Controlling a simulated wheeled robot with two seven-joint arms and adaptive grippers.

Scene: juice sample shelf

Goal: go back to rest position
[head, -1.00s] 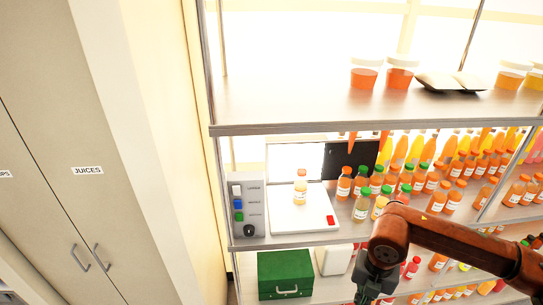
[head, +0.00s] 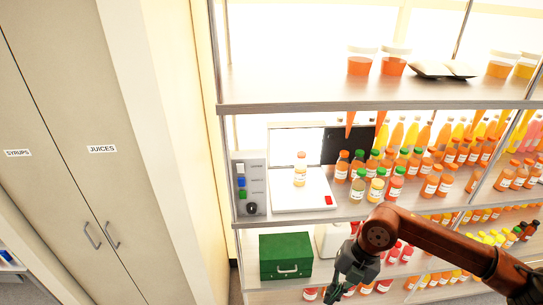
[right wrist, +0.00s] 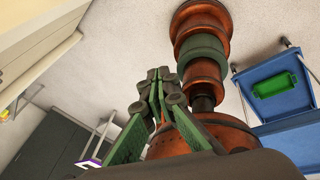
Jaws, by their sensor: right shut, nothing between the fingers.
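My right gripper (head: 338,290) hangs at the lower middle of the head view, in front of the lower shelf boards. It is shut and empty, and its fingers meet in the right wrist view (right wrist: 160,78). The brown right arm (head: 430,245) comes in from the lower right. My left gripper is not in view. A small bottle with pale orange juice (head: 300,170) stands upright on the white plate of a device (head: 318,198) on the middle shelf, apart from my gripper.
A green box (head: 286,247) stands on the lower shelf, left of my gripper. Juice bottles (head: 430,185) crowd the shelves to the right. A control box (head: 250,205) stands beside the device. A beige cabinet (head: 100,215) is at left. A blue cart (right wrist: 275,90) shows in the wrist view.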

